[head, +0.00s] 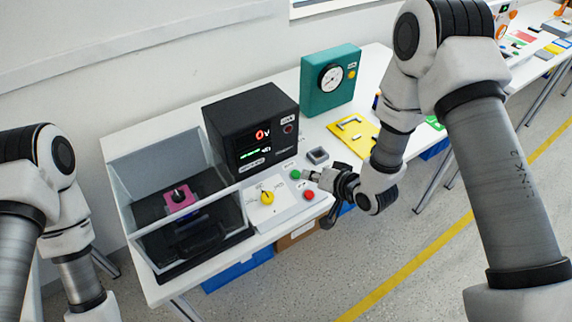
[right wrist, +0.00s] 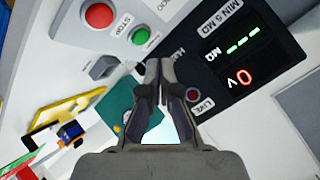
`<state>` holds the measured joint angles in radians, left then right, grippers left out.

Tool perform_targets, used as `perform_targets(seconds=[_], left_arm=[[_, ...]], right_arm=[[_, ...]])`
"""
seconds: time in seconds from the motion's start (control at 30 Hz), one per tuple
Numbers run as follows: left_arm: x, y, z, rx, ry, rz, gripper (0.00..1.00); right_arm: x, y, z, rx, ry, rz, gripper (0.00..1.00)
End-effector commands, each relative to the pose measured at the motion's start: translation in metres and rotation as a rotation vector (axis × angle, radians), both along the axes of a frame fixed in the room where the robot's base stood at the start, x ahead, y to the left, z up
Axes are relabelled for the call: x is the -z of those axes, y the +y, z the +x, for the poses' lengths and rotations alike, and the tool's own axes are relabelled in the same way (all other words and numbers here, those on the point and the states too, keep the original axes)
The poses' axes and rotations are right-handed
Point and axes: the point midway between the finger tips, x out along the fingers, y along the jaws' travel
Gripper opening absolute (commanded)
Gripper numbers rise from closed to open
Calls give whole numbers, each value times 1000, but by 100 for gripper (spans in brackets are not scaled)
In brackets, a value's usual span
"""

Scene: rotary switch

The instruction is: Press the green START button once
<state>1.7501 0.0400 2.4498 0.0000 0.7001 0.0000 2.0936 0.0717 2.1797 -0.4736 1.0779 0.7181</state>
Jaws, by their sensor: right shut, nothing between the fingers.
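The green START button (head: 295,174) is on a pale control panel, next to the red STOP button (head: 308,195) and a yellow rotary knob (head: 267,197). My right gripper (head: 306,176) is shut and empty, its tips close to the green button's right side in the head view. In the right wrist view the green button (right wrist: 141,36) lies above and left of the shut fingertips (right wrist: 159,66), apart from them in the picture; the red button (right wrist: 99,16) is further left. Whether the fingertips touch anything is not clear. My left arm shows at the left; its gripper is out of view.
A black meter (head: 250,118) reading 0 V stands behind the panel. A clear-walled box (head: 125,195) with a pink part (head: 180,200) is at the left. A teal gauge box (head: 320,98), a yellow tray (head: 352,128) and a small grey block (head: 318,155) are nearby.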

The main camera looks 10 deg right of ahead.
Motion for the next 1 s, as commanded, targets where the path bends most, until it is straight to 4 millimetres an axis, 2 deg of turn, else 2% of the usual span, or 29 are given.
perform_targets(seconds=[0.03, 0.13, 0.2, 0.33, 0.67, 1.0], left_arm=[[1, 0, 0, 0, 0, 0, 61], [2, 0, 0, 0, 0, 0, 61], [2, 0, 0, 0, 1, 0, 61], [2, 0, 0, 0, 1, 0, 61], [6, 0, 0, 0, 0, 0, 61], [43, 0, 0, 0, 0, 0, 61]], right_arm=[[-14, 0, 10, -2, -33, 1, 0], [-36, -1, 21, 1, -80, 1, 0], [-46, -2, 25, 2, -98, 1, 0], [-51, -2, 27, 2, -107, 1, 0], [-45, -1, 27, 2, -105, 0, 0], [1, 3, 40, 2, -105, -1, 0]])
